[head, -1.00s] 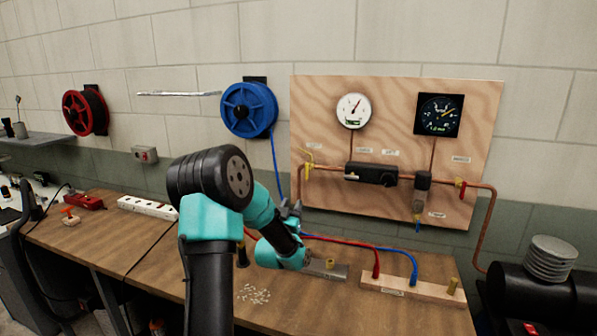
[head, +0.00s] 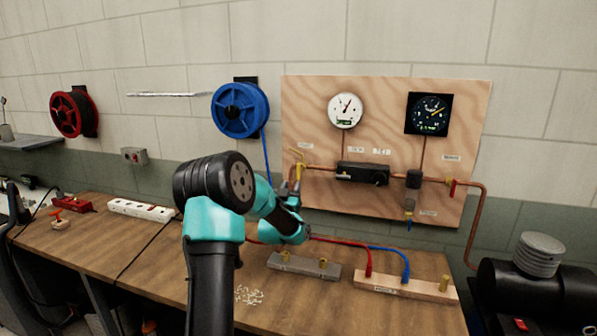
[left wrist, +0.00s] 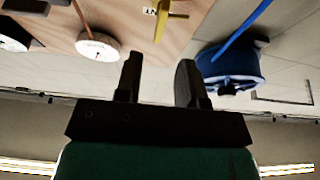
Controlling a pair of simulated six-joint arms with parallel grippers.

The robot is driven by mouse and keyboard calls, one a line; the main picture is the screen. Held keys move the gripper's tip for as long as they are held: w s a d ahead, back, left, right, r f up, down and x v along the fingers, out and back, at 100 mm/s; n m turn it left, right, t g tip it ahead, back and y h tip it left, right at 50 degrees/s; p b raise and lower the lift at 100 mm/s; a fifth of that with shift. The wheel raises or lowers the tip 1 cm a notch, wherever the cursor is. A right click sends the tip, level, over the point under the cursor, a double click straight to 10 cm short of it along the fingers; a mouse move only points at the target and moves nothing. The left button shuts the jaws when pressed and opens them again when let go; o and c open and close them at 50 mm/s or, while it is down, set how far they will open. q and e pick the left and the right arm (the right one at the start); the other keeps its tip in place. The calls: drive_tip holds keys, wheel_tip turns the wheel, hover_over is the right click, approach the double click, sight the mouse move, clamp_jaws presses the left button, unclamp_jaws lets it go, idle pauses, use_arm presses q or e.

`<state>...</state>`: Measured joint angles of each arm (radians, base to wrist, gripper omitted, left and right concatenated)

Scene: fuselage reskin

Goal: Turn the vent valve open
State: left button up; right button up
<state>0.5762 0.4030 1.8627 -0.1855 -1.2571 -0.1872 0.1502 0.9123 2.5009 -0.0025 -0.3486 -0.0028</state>
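A yellow-handled valve (head: 300,160) sits at the left end of the copper pipe on the plywood panel; its small label above is too small to read in the head view. In the left wrist view, upside down, the yellow valve (left wrist: 162,18) is at the top, just beyond the fingertips, with its handle across the pipe and a partly seen label beside it. My left gripper (head: 292,188) is just below the valve in the head view. In the wrist view my left gripper (left wrist: 158,65) is open, nothing between its fingers. My right gripper does not show.
The panel (head: 460,120) also carries a white gauge (head: 345,110), a dark gauge (head: 429,114), a black regulator block (head: 363,173) and a red-handled valve (head: 452,188). A blue hose reel (head: 240,109) hangs left of it. A metal block (head: 303,266) and wooden manifold (head: 405,284) lie on the bench.

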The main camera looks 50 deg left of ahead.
sight(298, 172)
use_arm(q)
drive_tip(key=x, duration=0.9)
drive_tip(key=shift+w, duration=0.2)
drive_tip(key=shift+c, duration=0.5)
clamp_jaws()
